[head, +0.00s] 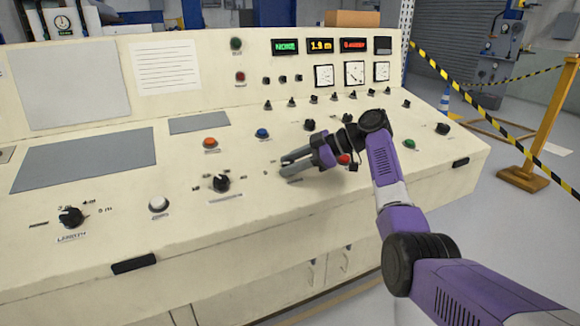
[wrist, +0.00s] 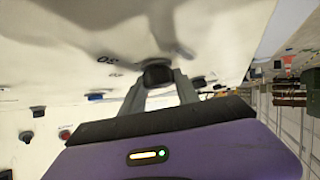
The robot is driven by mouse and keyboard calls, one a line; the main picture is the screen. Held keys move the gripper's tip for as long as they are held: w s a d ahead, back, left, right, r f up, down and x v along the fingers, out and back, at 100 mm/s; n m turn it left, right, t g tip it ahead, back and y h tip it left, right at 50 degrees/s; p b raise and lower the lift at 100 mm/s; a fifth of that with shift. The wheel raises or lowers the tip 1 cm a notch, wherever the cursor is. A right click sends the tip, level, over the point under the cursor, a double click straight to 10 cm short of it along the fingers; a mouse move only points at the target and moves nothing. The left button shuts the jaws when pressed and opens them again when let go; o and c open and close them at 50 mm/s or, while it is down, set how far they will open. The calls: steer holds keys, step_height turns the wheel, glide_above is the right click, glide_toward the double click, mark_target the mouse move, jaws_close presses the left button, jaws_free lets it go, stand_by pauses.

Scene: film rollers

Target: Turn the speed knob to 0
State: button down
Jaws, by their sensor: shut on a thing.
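My gripper (head: 286,165) reaches in from the right, low over the sloping panel of the cream control desk. Its grey fingers are closed on a small black knob (wrist: 157,74), which shows between the fingertips in the wrist view (wrist: 160,84). A printed number, seemingly 30 and upside down, lies beside this knob in the wrist view. In the head view the fingers hide the knob, and a few small scale marks show to their left. I cannot read a speed label or the knob's pointer direction.
Left of my gripper are another black knob (head: 221,183), a white button (head: 158,204) and a black length knob (head: 70,216). An orange button (head: 210,143) and a blue button (head: 262,133) lie behind. A red button (head: 344,159) is close beside my wrist.

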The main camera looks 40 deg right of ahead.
steer(key=c, duration=0.9)
jaws_free()
steer(key=shift+p+v, duration=0.4)
steer(key=shift+v, duration=3.45)
